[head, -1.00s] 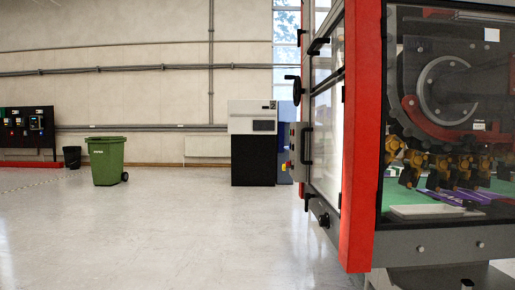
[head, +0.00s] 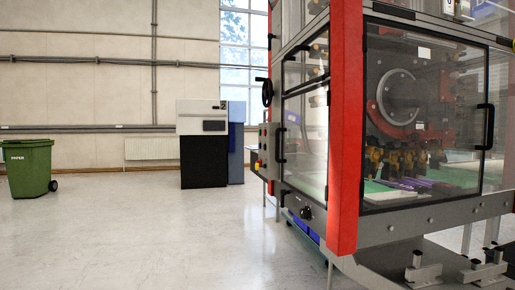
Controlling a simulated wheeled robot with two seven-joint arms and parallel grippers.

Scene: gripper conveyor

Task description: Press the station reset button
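A grey control box (head: 268,151) with small red, yellow and green buttons is mounted on the left side of the large machine. The buttons are too small to tell which one is the reset button. The machine (head: 345,130) has a red corner post, glass doors with black handles, and a gripper mechanism (head: 400,160) inside behind the glass. Neither of my grippers is in view.
The pale floor (head: 170,235) left of the machine is clear. A green wheeled bin (head: 28,168) stands at the far left. A white and black cabinet (head: 203,143) stands near the back wall. Grey feet and brackets (head: 485,268) sit low at the right.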

